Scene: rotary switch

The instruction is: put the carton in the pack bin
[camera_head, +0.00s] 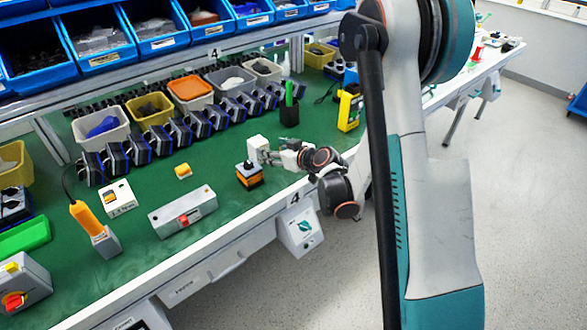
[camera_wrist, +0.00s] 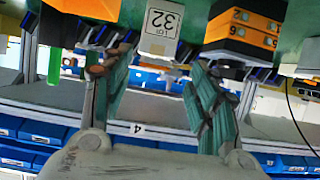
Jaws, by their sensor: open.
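A small white carton (camera_head: 257,147) stands on the green bench just past the end of my arm. My gripper (camera_head: 281,155) is beside the carton in the head view. In the wrist view the gripper (camera_wrist: 160,62) has its two teal fingers spread apart with nothing between them. The carton is beyond the fingertips, roughly centred between them. No bin is clearly marked as the pack bin, so I cannot tell which it is.
An orange and black device (camera_head: 249,176) stands close to the carton. A black cup (camera_head: 289,112) and a yellow device (camera_head: 349,108) stand behind. Several bins, one orange (camera_head: 190,88), line the back. A grey box (camera_head: 182,212) lies left; green bench between is partly clear.

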